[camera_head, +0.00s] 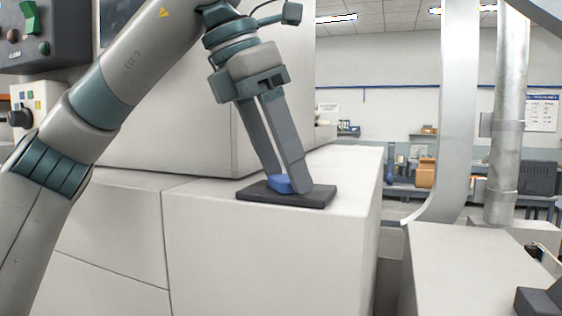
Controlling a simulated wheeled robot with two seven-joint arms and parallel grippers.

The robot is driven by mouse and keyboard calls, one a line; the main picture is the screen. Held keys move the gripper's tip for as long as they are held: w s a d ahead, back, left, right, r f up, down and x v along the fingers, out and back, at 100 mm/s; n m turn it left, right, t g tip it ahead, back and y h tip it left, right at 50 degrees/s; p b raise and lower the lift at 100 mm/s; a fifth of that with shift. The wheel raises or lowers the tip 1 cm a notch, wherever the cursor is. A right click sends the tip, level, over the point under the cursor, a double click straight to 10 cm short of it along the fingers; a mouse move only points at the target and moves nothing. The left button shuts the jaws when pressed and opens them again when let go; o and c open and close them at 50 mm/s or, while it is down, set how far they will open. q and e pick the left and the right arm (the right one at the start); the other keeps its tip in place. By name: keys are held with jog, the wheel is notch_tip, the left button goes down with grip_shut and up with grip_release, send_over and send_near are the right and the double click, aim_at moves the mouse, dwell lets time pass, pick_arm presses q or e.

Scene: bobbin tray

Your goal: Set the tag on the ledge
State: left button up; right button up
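A small blue piece, which I take to be the tag (282,184), is low between the fingertips of my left gripper (284,178). The fingers point down and sit close against it on both sides, so the gripper appears shut on it. The near finger hides part of the blue piece. The tag is at a flat black pad (257,195) on the white ledge (215,200). It looks to touch the pad, but I cannot tell whether its full weight rests there. My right gripper does not show.
A tall white machine body (190,115) rises behind the ledge. A control box with knobs (45,35) is at upper left. Metal posts (455,110) stand to the right, past a gap beside the ledge. A lower white block (465,265) is at lower right.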

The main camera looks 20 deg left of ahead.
pick_arm(q)
jog(key=shift+r, duration=0.1)
jog(key=shift+r, duration=0.15)
jog(key=shift+s+a+r, duration=0.1)
jog(key=shift+a+r, duration=0.05)
jog(key=shift+r, duration=0.2)
jog(key=b+v, duration=0.1)
jog(key=v, duration=1)
dwell(0.6)
